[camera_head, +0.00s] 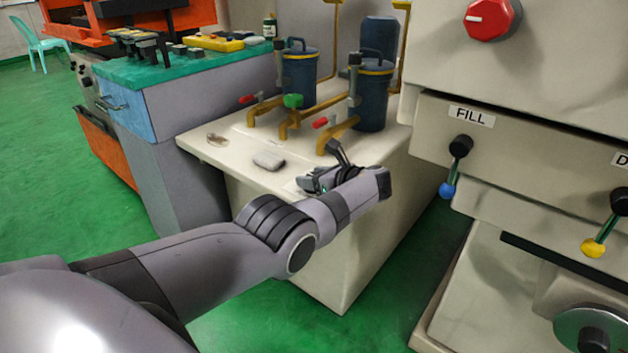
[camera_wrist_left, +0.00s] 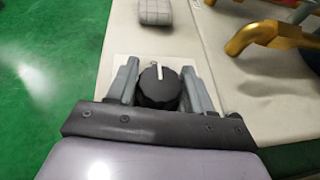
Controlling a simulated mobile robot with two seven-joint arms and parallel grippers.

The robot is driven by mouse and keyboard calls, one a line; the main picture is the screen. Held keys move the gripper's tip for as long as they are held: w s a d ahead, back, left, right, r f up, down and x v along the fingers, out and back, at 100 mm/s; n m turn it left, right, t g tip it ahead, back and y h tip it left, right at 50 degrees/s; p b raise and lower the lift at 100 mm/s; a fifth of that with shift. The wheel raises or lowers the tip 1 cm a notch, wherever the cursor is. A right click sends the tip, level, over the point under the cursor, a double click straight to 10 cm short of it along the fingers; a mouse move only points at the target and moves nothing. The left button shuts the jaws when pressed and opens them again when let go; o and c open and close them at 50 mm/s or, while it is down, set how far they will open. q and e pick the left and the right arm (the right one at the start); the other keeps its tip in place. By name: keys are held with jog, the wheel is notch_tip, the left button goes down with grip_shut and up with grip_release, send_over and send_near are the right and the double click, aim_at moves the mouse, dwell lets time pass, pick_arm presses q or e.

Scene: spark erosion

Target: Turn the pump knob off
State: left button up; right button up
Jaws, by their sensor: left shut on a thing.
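The pump knob (camera_wrist_left: 158,88) is black and round with a white pointer line. In the left wrist view it sits on a pale label plate (camera_wrist_left: 120,64) on the cream bench top, its pointer toward the top of the picture. My left gripper (camera_wrist_left: 158,80) is around the knob, one finger on each side, shut on it. In the head view my left gripper (camera_head: 325,178) is at the front edge of the bench top, and the wrist and fingers hide the knob there. My right gripper is not in view.
Brass pipes (camera_head: 290,125) with red-handled valves and dark blue canisters (camera_head: 372,95) stand behind the gripper. A grey block (camera_head: 268,161) lies to its left on the bench (camera_head: 215,150). The machine with the FILL lever (camera_head: 455,165) is at right.

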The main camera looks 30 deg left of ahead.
pick_arm(q)
jog(key=o, duration=1)
jog(key=shift+c, duration=0.2)
jog(key=shift+r, duration=0.1)
jog(key=shift+d+r+p, duration=0.2)
jog(key=shift+d+p, duration=0.15)
jog(key=p+v, duration=0.3)
jog(key=v, duration=0.2)
jog(key=shift+s+d, duration=0.15)
jog(key=shift+d, duration=0.05)
jog(key=shift+s+d+r, duration=0.1)
jog(key=shift+d, duration=0.3)
jog(key=shift+s, duration=0.1)
